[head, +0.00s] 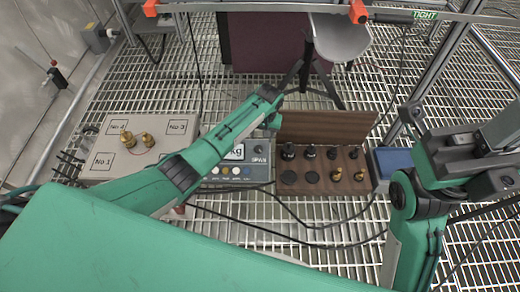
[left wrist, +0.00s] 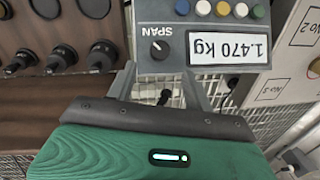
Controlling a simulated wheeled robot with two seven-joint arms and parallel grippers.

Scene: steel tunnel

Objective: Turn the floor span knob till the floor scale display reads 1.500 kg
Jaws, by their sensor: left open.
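The floor scale (head: 240,173) stands on the grating, partly hidden by my left arm in the head view. In the left wrist view its display (left wrist: 229,50) appears upside down and reads 1.470 kg. The floor span knob (left wrist: 160,49) is a small black dial with a white pointer mark, beside the printed word SPAN. My left gripper (left wrist: 158,72) is open, its two fingers apart on either side below the knob, not closed on it. In the head view the left gripper (head: 270,120) is over the scale's right end. My right arm is at the right; its jaws are unclear.
A wooden box (head: 322,185) with black and brass weights stands right of the scale. A grey panel (head: 105,160) with numbered squares and brass weights is at the left. Black cables cross the grating in front.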

